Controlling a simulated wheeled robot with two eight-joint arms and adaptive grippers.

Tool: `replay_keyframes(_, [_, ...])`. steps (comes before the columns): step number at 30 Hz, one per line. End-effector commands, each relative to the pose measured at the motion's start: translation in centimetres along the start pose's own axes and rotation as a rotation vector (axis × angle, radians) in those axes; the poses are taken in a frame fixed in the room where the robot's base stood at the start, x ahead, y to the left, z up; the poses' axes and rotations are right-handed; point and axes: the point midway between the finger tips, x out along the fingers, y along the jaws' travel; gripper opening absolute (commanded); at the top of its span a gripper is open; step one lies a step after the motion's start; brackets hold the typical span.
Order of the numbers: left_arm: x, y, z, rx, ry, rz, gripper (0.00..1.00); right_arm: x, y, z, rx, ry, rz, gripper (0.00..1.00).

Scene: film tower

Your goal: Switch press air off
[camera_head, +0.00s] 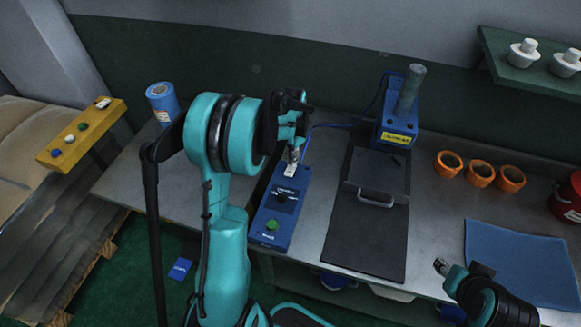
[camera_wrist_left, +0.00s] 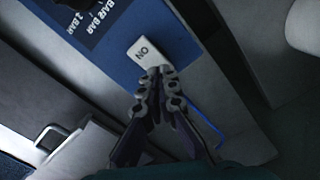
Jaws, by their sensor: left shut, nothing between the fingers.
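The blue press control box (camera_head: 275,240) lies on the bench. At its far end is a white rocker switch (camera_head: 290,172), which reads "ON" in the left wrist view (camera_wrist_left: 147,46). My left gripper (camera_head: 294,154) is shut and empty, pointing down at the switch. In the left wrist view its fingertips (camera_wrist_left: 160,72) overlap the switch's edge; I cannot tell whether they touch it. My right gripper (camera_head: 441,265) is at the bench's front right, its jaws too small to judge.
The box also carries a black knob (camera_head: 282,198) and a green button (camera_head: 271,225). To the right are a dark plate with a handle (camera_head: 376,196) and a blue press (camera_head: 398,120). Orange pots (camera_head: 480,174) and a blue cloth (camera_head: 520,265) lie further right.

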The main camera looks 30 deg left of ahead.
Motion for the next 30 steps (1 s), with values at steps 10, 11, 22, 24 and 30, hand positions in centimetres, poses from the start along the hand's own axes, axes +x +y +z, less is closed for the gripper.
replay_keyframes(10, [-3.3,0.0,0.0,0.0,0.0,0.0,0.0,-1.9,0.0,-1.3,0.0,0.0,0.0,0.4])
replay_keyframes(11, [-3.6,0.0,0.0,0.0,0.0,0.0,0.0,-2.0,0.0,-1.4,0.0,0.0,0.0,0.4])
replay_keyframes(22, [-5.9,0.0,0.0,0.0,0.0,0.0,0.0,-3.2,0.0,-2.3,0.0,0.0,0.0,0.4])
replay_keyframes(24, [-5.8,0.0,0.0,0.0,0.0,0.0,0.0,-3.1,0.0,-2.2,0.0,0.0,0.0,0.4])
replay_keyframes(30, [-5.8,0.0,0.0,0.0,0.0,0.0,0.0,-3.1,0.0,-2.2,0.0,0.0,0.0,0.4])
